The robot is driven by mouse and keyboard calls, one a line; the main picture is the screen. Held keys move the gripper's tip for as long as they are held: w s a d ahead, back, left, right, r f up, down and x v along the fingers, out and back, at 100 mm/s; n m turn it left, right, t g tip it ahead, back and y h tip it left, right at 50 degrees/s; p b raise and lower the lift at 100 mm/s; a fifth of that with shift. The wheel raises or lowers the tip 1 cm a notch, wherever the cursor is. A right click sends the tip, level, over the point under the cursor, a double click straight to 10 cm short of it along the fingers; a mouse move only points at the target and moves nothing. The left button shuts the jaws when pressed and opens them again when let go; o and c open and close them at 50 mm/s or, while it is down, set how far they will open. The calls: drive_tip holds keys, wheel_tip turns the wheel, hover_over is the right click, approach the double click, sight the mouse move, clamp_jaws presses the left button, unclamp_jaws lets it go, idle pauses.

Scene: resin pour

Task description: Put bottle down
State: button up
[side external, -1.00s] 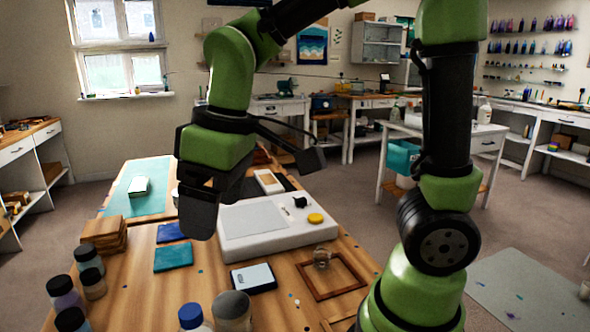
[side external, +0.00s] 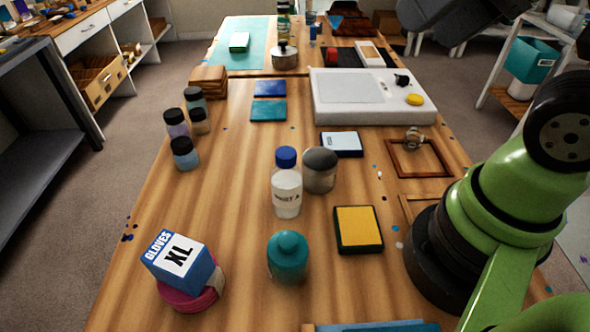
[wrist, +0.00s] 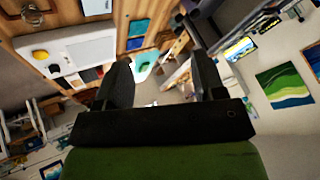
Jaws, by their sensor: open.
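A teal bottle (side external: 288,258) stands upright nearer the camera. More bottles (side external: 284,14) stand at the far end, too small to tell apart. My gripper (wrist: 162,82) is open in the wrist view, its two dark fingers wide apart with nothing held between them. It is raised above and away from the table.
A grey-lidded jar (side external: 320,170) stands close to the white bottle. A glove box (side external: 178,258) sits at front left, small dark-capped jars (side external: 184,153) at left.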

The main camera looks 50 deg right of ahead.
drive_tip(key=w+d+f+n+t+h, duration=0.1)
drive_tip(key=w+d+f+n, duration=0.35)
drive_tip(key=w, duration=0.35)
drive_tip(key=w+d+f+n+t+h, duration=0.1)
drive_tip(key=w+d+f+n, duration=0.3)
drive_tip(key=w, duration=0.4)
drive_tip(key=n+g+y, duration=0.4)
drive_tip(key=n+y, duration=0.5)
drive_tip(key=y, duration=0.3)
approach(290, 151)
drive_tip(key=shift+w+a+f+m, duration=0.25)
drive_tip(key=shift+w+a+f, duration=0.5)
drive_tip(key=shift+w, duration=0.2)
drive_tip(key=shift+s+a, duration=0.2)
drive_tip(key=shift+s, duration=0.15)
drive_tip(key=shift+y, duration=0.3)
drive_tip(key=x, duration=0.4)
drive_tip(key=shift+s+a, duration=0.1)
drive_tip(key=shift+x, duration=2.95)
clamp_jaws()
